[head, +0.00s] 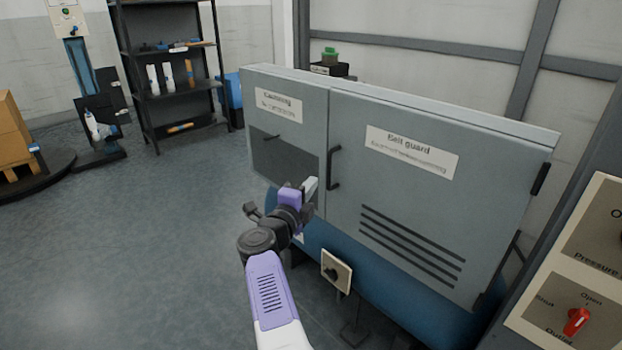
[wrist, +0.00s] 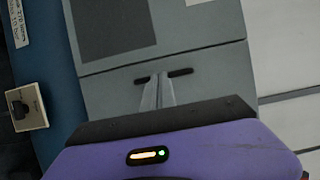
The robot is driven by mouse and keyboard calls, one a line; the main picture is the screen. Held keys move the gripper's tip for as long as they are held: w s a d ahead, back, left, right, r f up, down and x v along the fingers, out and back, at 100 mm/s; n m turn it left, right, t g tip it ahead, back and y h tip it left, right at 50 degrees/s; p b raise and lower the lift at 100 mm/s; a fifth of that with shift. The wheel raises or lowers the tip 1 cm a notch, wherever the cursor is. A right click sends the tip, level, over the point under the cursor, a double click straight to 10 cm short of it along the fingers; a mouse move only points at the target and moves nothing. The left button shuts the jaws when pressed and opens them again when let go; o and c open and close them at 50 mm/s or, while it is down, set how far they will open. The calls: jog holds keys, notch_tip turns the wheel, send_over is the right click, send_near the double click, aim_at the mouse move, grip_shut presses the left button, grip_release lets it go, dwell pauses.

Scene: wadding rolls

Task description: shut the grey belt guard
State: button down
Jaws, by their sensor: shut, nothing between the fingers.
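The grey belt guard (head: 410,205) is the wide right-hand door of a grey cabinet, with a label, slanted vents and a black upright handle (head: 334,168) at its left edge. It looks about flush with the panel on its left; I cannot tell whether a small gap remains. My gripper (head: 311,186) is shut and empty, close to the handle and just left of it in the head view. In the wrist view the shut fingers (wrist: 160,88) overlap the middle of the handle (wrist: 182,72), beside the door seam; whether they touch is unclear.
The left cabinet panel (head: 275,103) has a dark window and its own small handle. A blue body with a knob box (head: 336,271) lies below. A control panel with a red knob (head: 577,321) stands at the right. Open floor (head: 150,230) lies left.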

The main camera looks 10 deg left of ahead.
jog(key=a+p+v, duration=0.2)
jog(key=p+v, duration=0.2)
jog(key=v, duration=0.5)
notch_tip(320, 180, up, 8)
jog(key=d+n+t+y, duration=0.1)
jog(key=n+t, duration=0.2)
jog(key=s+d+f+n+y, duration=0.5)
jog(key=s+d+n, duration=0.4)
jog(key=s+d, duration=0.5)
jog(key=s+d+f+n+y, duration=0.3)
jog(key=s+d+f+n, duration=0.3)
jog(key=s+d+n, duration=0.7)
jog(key=s+d+f+m+g+h, duration=0.1)
jog(key=s+d+m+g+h, duration=0.15)
jog(key=s, duration=1.15)
jog(key=s+d+f+m+g+h, duration=0.1)
jog(key=s+d+m+g+h, duration=0.2)
jog(key=s, duration=1.2)
notch_tip(320, 180, up, 17)
jog(key=n+p, duration=0.1)
jog(key=p, duration=1.6)
jog(key=shift+w+d+y, duration=0.2)
jog(key=shift+w+y, duration=0.1)
jog(key=shift+y, duration=0.15)
